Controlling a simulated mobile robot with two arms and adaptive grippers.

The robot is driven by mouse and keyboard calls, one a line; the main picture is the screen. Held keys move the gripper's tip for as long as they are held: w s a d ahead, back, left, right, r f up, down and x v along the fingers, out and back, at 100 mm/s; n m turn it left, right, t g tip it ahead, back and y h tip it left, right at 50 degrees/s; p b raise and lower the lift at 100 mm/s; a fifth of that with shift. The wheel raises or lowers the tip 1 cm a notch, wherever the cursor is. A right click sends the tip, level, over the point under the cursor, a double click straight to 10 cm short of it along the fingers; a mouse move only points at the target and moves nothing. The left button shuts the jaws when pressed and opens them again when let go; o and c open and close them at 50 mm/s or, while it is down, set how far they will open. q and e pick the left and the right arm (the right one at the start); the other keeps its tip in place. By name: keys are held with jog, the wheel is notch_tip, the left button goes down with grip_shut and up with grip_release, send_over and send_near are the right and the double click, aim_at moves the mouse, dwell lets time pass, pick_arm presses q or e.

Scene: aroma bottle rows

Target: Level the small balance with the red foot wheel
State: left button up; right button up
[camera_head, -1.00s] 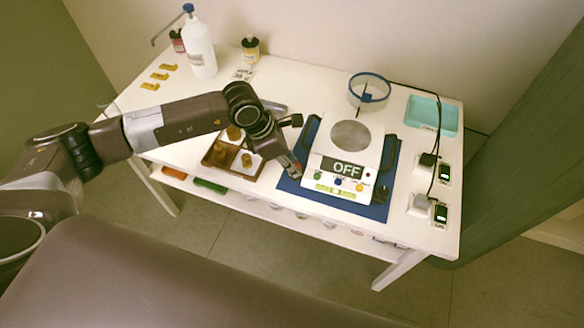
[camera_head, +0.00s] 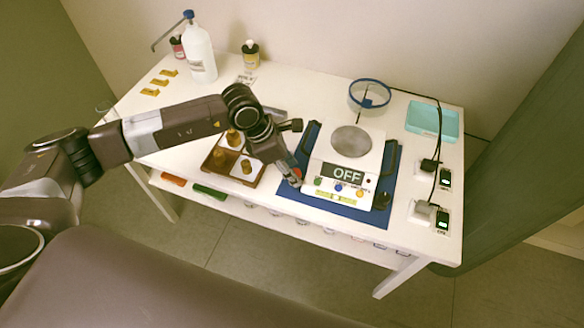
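The small white balance (camera_head: 325,158) stands on a blue mat (camera_head: 350,213) on the white table. It has a round grey pan (camera_head: 351,141), a display (camera_head: 342,173) reading OFF, and green, blue and orange buttons along its front. A black foot wheel (camera_head: 381,201) shows at its front right corner. My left gripper (camera_head: 294,181) points down at the balance's front left corner, over the mat's left edge. A small bit of red (camera_head: 297,172) shows by its fingertips; the red foot wheel is otherwise hidden there. I cannot tell whether the fingers are open or touching it. My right gripper is out of view.
A brown tray (camera_head: 214,163) with brass weights sits left of the gripper. A blue-rimmed draft ring (camera_head: 369,95) stands behind the balance. A teal tray (camera_head: 432,118) and plugged adapters (camera_head: 421,211) are on the right. Bottles (camera_head: 201,54) stand at the back left.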

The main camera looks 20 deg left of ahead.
pick_arm(q)
jog(key=v, duration=1.2)
jog(key=shift+d, duration=0.1)
